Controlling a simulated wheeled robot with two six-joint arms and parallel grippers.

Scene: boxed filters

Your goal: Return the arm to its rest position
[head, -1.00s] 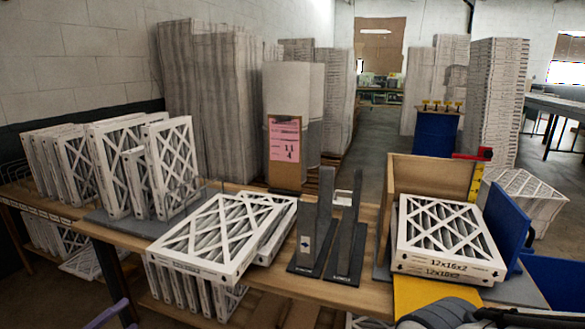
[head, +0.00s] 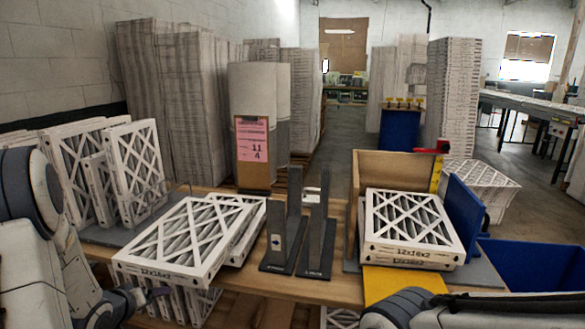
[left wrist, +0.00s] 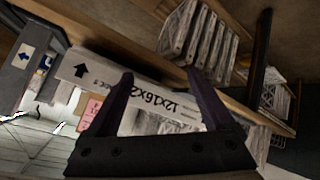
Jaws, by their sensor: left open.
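My left arm (head: 50,245) comes in from the left edge in the head view, folded low beside the bench. My left gripper (head: 150,296) is low in front of the bench, below the front edge of the near filter stack (head: 185,240). In the left wrist view my left gripper (left wrist: 158,76) has its two dark fingers apart. The printed edge of a 12x16x2 filter (left wrist: 155,120) shows behind and between them, and nothing looks gripped. Part of my right arm (head: 400,308) shows at the bottom right; its gripper is out of view.
Upright filters (head: 135,175) stand at the left of the bench (head: 325,290). Dark bookend-like uprights (head: 315,235) stand in the middle. At right, a filter stack (head: 410,222) sits in a wooden fixture (head: 395,166) beside a blue panel (head: 465,220). A blue bin (head: 535,255) is beyond.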

